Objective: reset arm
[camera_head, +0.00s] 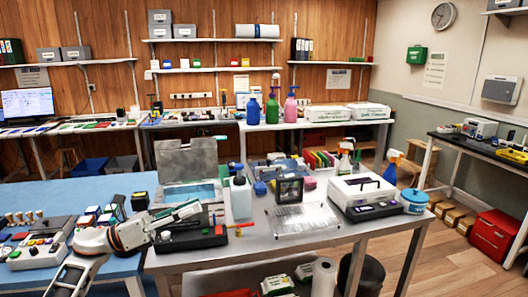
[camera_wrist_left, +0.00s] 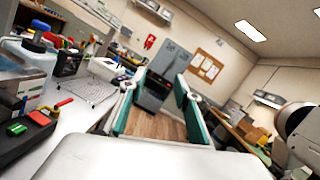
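My left gripper (camera_head: 188,212) reaches in from the left in the head view, over the area where the blue-topped table and the metal table meet. It is raised in front of a dark device with a red button (camera_head: 215,231). In the left wrist view the two teal fingers of my left gripper (camera_wrist_left: 157,88) stand wide apart, with only the distant room visible between them. It holds nothing. My right gripper shows in neither view.
The metal table (camera_head: 262,240) carries a white bottle (camera_head: 240,198), a small black-framed box (camera_head: 289,190) and a white machine (camera_head: 362,188). A button console (camera_head: 38,240) sits on the blue-topped table (camera_head: 75,192). A red cabinet (camera_head: 494,236) stands on the floor at right.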

